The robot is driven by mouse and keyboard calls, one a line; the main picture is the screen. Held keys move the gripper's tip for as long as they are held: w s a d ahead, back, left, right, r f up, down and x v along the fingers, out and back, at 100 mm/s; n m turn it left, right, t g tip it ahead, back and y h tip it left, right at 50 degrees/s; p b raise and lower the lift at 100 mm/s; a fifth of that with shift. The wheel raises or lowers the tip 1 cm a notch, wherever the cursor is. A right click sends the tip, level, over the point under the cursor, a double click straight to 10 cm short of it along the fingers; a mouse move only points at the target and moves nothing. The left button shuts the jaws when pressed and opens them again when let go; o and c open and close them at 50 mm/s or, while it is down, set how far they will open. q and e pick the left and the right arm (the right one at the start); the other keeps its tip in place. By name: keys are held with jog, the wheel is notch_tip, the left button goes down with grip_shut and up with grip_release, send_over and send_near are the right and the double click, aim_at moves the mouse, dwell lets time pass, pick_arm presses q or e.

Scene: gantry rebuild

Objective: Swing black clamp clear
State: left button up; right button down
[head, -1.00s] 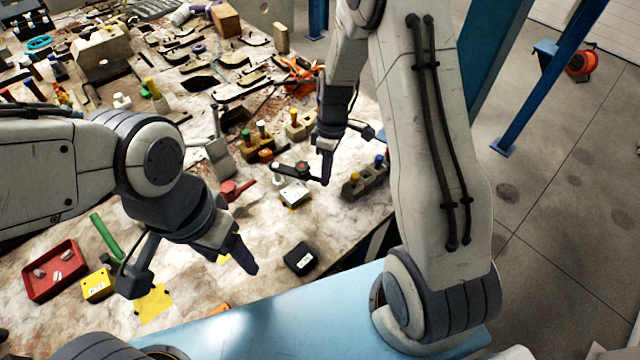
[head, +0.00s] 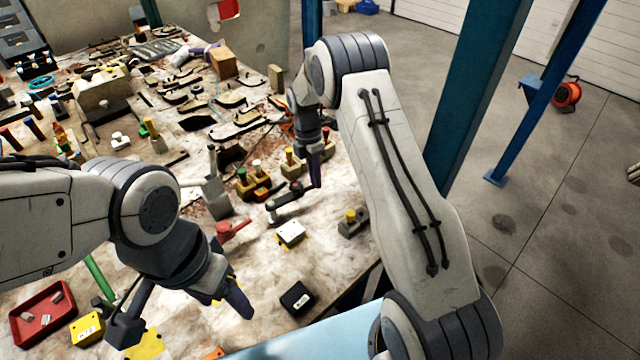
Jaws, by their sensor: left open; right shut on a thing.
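The black clamp (head: 284,199) is a dark bar with a red spot, on the worktable in the middle of the head view. My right gripper (head: 315,180) points down at the bar's right end and is shut on it; the fingers hide the exact grip. My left gripper (head: 185,314) is open and empty, above the table's front left part.
A red-handled clamp (head: 232,229) lies left of the white block. A grey block with a yellow peg (head: 352,223) stands to the right, close to my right arm. A black box (head: 297,299) and red tray (head: 43,314) are near the front. Blue posts (head: 478,100) rise beyond the table.

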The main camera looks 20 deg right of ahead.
jog(key=shift+w+a+n, duration=0.2)
jog(key=shift+w+n, duration=0.3)
jog(key=shift+w, duration=0.1)
jog(key=shift+w+a+n, duration=0.2)
jog(key=shift+w+n, duration=0.3)
jog(key=shift+w, duration=0.05)
jog(key=c, duration=0.8)
grip_release()
jog(key=shift+c, duration=0.2)
jog(key=shift+r, duration=0.1)
notch_tip(320, 180, up, 10)
jog(key=w+b, duration=0.2)
jog(key=shift+a, duration=0.4)
jog(key=shift+s+a+r, duration=0.1)
